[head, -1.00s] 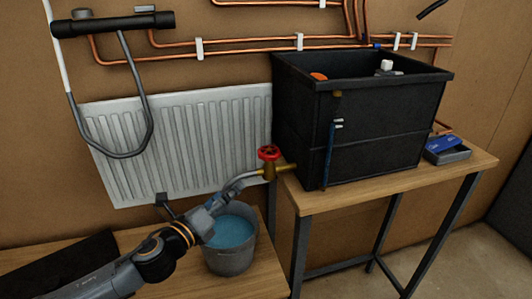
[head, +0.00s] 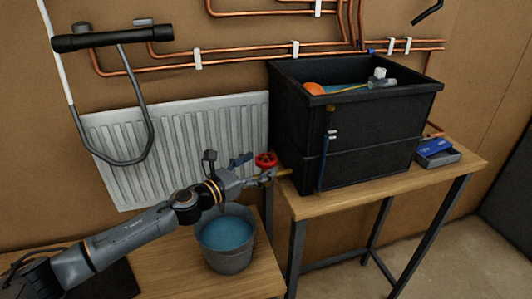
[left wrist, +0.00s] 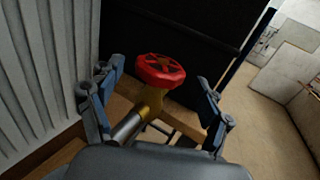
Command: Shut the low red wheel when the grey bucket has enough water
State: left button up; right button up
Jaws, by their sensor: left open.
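The low red wheel (head: 265,160) sits on a brass tap (head: 285,174) at the lower left of the black tank. In the left wrist view the red wheel (left wrist: 160,69) is ahead of and between the spread fingers. My left gripper (head: 256,170) is open at the wheel; contact is not clear. The grey bucket (head: 230,262) stands upright on the low bench below my left arm. Blue water (head: 227,233) lies a little below its rim. The gripper hides most of the spout, and I cannot make out a stream. My right gripper is not in view.
The black tank (head: 368,138) stands on a wooden table (head: 330,199) and holds blue water and an orange float (head: 315,89). A white radiator (head: 180,150) is behind my left arm. A blue item in a grey tray (head: 440,158) is at the table's right.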

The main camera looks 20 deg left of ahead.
aim_at(266, 158)
pick_arm(q)
jog(key=shift+p+x, duration=0.3)
jog(key=shift+x, duration=1.3)
jog(key=shift+c, duration=0.2)
jog(key=c, duration=1.2)
jog(key=shift+o, duration=0.2)
